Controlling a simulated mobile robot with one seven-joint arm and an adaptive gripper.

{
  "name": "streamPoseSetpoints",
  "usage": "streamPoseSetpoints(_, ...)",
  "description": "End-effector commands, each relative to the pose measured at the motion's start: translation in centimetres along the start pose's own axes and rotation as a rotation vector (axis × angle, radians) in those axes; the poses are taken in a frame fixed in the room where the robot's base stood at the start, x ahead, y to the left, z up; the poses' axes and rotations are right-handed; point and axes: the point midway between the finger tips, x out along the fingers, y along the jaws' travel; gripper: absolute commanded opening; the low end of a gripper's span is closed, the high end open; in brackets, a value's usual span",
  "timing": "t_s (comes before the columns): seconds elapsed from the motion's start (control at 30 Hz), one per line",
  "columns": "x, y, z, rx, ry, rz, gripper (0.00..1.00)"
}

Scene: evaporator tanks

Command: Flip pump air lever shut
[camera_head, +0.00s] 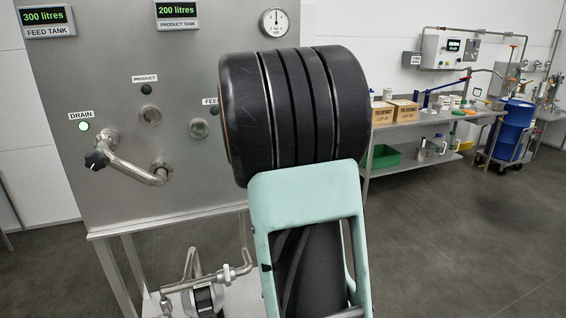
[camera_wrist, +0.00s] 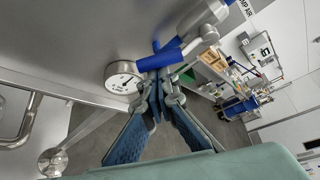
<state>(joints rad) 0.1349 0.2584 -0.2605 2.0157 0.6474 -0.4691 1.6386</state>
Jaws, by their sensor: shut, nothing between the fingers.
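The pump air lever (camera_wrist: 166,57) has a blue handle and shows in the wrist view, joined to a metal valve (camera_wrist: 203,18) at the top. The handle slants down and left from the valve. My gripper (camera_wrist: 160,88) is shut and empty, with its fingers meeting right by the handle. I cannot tell whether the fingers touch it. In the head view my arm hides the gripper, the lever and the valve.
The steel panel (camera_head: 180,70) carries a bent drain pipe (camera_head: 130,165). A bench (camera_head: 415,128) with boxes and a blue drum (camera_head: 512,130) stand right. Grey floor (camera_head: 440,230) is open at front right.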

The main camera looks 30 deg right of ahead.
Motion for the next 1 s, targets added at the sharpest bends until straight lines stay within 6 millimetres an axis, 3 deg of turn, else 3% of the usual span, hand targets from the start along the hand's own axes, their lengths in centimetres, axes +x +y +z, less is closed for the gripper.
streamPoseSetpoints(0.67,-2.3,-1.2,4.1,0.553,-0.004,0.324,0.0)
streamPoseSetpoints(1.0,-2.9,-2.2,5.2,0.775,-0.002,0.455,0.0)
